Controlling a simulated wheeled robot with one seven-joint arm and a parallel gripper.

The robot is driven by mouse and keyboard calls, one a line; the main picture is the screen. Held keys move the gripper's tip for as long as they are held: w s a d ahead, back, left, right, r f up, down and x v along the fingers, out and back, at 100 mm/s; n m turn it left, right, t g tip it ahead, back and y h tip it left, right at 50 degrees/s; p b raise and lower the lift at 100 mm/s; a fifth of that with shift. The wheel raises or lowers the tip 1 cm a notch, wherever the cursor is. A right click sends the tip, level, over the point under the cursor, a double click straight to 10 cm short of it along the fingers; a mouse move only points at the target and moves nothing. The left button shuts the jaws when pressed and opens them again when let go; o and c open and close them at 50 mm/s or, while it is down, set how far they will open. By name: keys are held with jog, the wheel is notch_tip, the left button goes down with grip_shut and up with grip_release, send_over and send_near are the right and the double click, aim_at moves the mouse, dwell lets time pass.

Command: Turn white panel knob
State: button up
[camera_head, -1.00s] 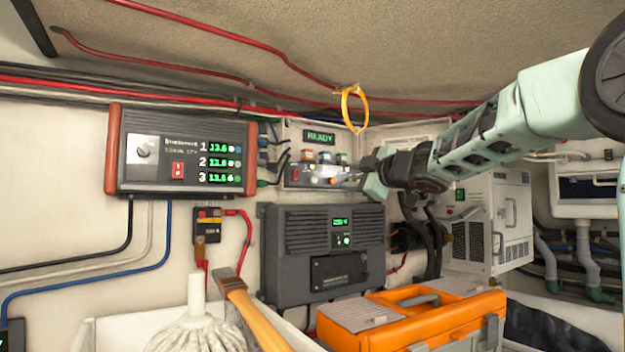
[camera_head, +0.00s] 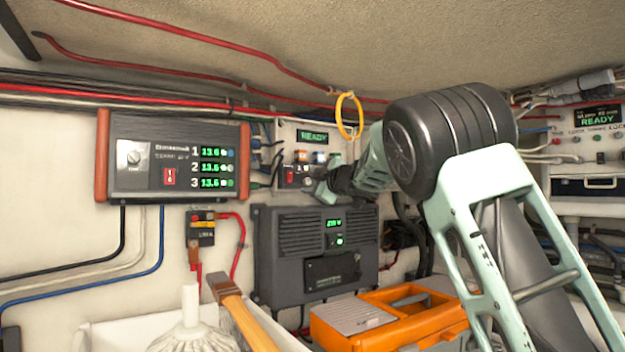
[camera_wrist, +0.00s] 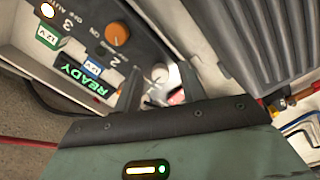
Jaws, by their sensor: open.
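A small switch panel (camera_head: 290,178) is on the back wall below a green READY display (camera_head: 314,136). In the wrist view the panel (camera_wrist: 88,18) shows an orange knob (camera_wrist: 117,33), a lit white knob (camera_wrist: 48,10) and a white knob (camera_wrist: 159,73). My gripper (camera_head: 322,191) is at the panel's right end in the head view and hides part of it. In the wrist view its open fingers (camera_wrist: 160,88) stand on either side of the white knob. I cannot tell whether they touch it.
A grey power unit (camera_head: 285,240) is just below my gripper. A yellow ring (camera_head: 349,116) hangs above it. A monitor box (camera_head: 150,180) with its own round knob is at left. An orange toolbox (camera_head: 435,325) and a brush (camera_head: 240,308) are in front.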

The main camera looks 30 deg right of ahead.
jog(key=shift+w, duration=0.1)
grip_shut()
jog(key=shift+r+m+p, duration=0.1)
jog(key=shift+m+p, duration=0.2)
jog(key=m+p, duration=0.3)
jog(key=shift+r, duration=0.1)
jog(key=m+p, duration=0.3)
jog(key=m, duration=0.2)
jog(key=shift+f, duration=0.2)
jog(key=shift+m, duration=0.3)
